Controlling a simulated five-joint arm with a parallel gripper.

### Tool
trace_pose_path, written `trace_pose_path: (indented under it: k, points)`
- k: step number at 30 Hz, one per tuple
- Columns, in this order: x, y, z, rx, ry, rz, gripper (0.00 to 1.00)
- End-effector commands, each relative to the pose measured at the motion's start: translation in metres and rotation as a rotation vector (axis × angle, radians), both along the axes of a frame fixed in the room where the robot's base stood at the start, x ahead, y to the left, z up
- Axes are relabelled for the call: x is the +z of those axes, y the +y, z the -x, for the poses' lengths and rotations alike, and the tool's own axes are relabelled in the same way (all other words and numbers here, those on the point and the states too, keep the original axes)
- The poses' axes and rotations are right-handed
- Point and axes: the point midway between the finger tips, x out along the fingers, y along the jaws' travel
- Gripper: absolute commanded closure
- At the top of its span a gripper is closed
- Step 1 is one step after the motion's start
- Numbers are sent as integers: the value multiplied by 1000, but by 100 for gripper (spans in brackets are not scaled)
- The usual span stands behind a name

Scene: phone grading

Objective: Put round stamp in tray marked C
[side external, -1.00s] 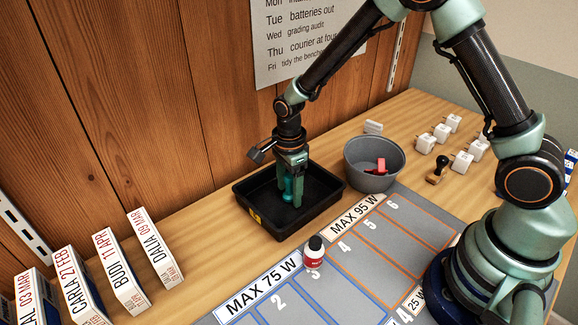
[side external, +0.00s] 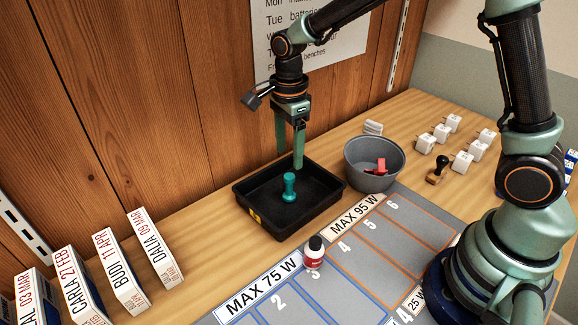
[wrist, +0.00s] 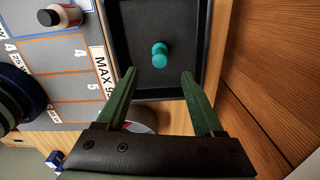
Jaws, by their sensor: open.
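A teal round stamp (side external: 289,187) stands upright inside a black tray (side external: 244,195). The tray has a yellow label on its front wall, and its letter is too small to read. My gripper (side external: 289,157) is open and empty above the tray, its fingertips higher than the stamp and clear of it. In the wrist view the stamp (wrist: 159,55) lies beyond the two open fingers (wrist: 159,73), on the floor of the tray (wrist: 119,50).
A grey bowl (side external: 360,180) with a red item stands right of the tray. A red-and-white bottle (side external: 314,252) stands on the grey mat (side external: 400,240). A wooden-handled stamp (side external: 437,171) and several white chargers (side external: 442,133) are at right. Labelled boxes (side external: 150,250) stand at left.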

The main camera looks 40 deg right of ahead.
Motion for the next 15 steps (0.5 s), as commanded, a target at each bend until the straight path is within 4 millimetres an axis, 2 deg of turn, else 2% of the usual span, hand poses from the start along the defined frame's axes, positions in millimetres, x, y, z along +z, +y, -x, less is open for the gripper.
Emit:
trace_pose_path:
  k: [5,8,15]
  points:
    - [15,-2,2,31,-12,-2,31]
    - [32,-9,7,137,-46,-5,31]
    - [87,-37,42,633,-192,38,31]
